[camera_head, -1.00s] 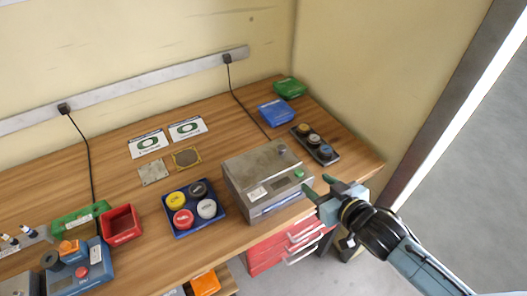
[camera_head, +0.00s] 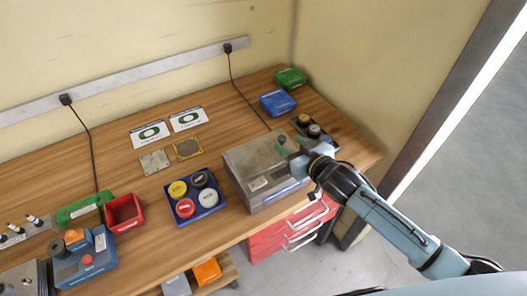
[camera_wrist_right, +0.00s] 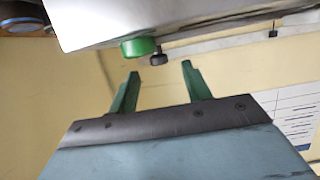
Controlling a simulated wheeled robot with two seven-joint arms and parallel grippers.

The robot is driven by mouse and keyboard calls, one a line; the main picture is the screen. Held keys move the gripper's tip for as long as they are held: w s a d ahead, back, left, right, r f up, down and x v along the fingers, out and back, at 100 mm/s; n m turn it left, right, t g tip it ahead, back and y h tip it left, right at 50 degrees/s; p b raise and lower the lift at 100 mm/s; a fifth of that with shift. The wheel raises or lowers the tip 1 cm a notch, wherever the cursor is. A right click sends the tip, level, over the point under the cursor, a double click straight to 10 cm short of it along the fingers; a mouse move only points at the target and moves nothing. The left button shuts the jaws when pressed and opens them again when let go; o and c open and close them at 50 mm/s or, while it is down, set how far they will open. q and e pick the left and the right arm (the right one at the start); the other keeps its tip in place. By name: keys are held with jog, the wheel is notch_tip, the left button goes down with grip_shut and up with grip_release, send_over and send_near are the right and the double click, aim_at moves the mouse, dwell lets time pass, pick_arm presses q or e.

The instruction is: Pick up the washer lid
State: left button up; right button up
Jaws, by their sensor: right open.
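The washer looks like a grey metal box (camera_head: 268,198) on the wooden bench, with a flat top that appears to be its lid (camera_head: 247,157). My left gripper is not in view.
A black tray of round pieces (camera_head: 315,132) lies close behind my right gripper. Blue (camera_head: 277,103) and green (camera_head: 291,77) boxes stand farther back. A blue tray of colored caps (camera_head: 183,216) is left of the washer. Red drawers (camera_head: 268,243) hang below the bench edge.

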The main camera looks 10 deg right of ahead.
jog(key=shift+x, duration=1.35)
jog(key=shift+c, duration=0.3)
grip_shut()
